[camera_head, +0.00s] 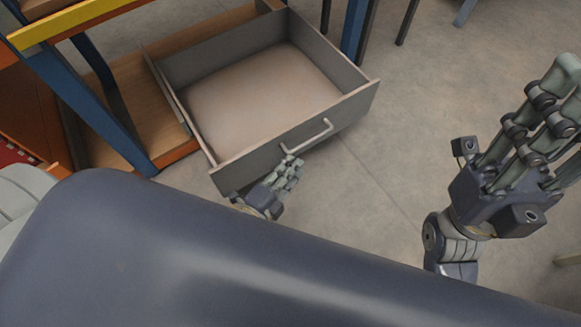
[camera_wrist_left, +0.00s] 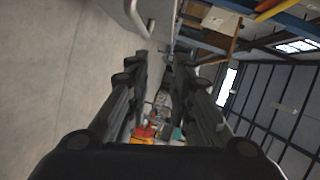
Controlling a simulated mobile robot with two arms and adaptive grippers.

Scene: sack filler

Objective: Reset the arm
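My left gripper (camera_head: 291,168) is in front of the drawer, by its handle, in the head view. Part of it is hidden behind my own body. In the left wrist view its two fingers (camera_wrist_left: 163,58) stand apart with nothing between them, and the metal handle (camera_wrist_left: 138,18) shows beyond the fingertips, to the upper left. My right gripper (camera_head: 545,100) is raised over the floor at the right of the head view. Its fingers are extended and spread, and I see nothing in them.
The grey drawer (camera_head: 345,108) is pulled out of a blue and orange rack (camera_head: 95,95) and looks empty. Its handle (camera_head: 308,137) is on the front panel. The concrete floor (camera_head: 410,110) right of the drawer is clear. Dark posts (camera_head: 406,22) stand at the back.

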